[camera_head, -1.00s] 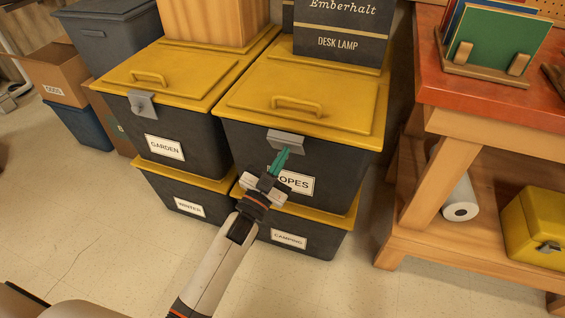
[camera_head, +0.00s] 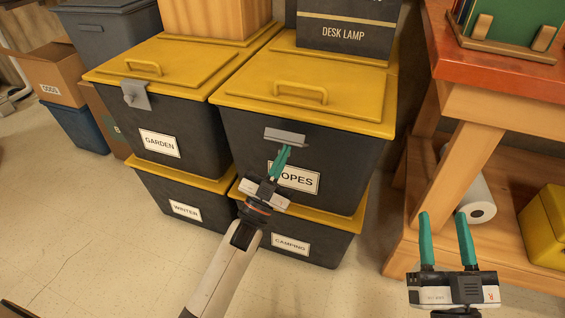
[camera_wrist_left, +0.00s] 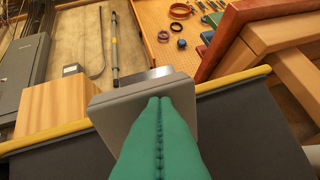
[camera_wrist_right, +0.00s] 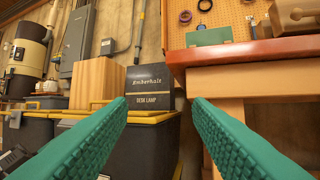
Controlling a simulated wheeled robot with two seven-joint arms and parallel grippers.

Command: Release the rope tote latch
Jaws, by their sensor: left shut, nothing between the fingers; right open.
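The rope tote (camera_head: 350,165) is black with a yellow lid and a white label partly hidden by my left gripper, leaving "OPES". Its grey latch (camera_head: 285,136) is on the front, just under the lid rim. It looks tilted out from the wall. My left gripper (camera_head: 284,149) is shut and empty, its teal tips at the latch's lower edge. In the left wrist view the tips overlap the grey latch plate (camera_wrist_left: 108,104); I cannot tell whether they touch. My right gripper (camera_head: 443,216) is open and empty, well right of the tote, before the workbench.
The garden tote (camera_head: 190,125), its latch (camera_head: 134,95) hanging down, stands left. A desk lamp box (camera_head: 345,42) sits on the rope tote's lid. The camping tote (camera_head: 320,248) is underneath. A wooden workbench (camera_head: 500,105) stands right. Floor in front is clear.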

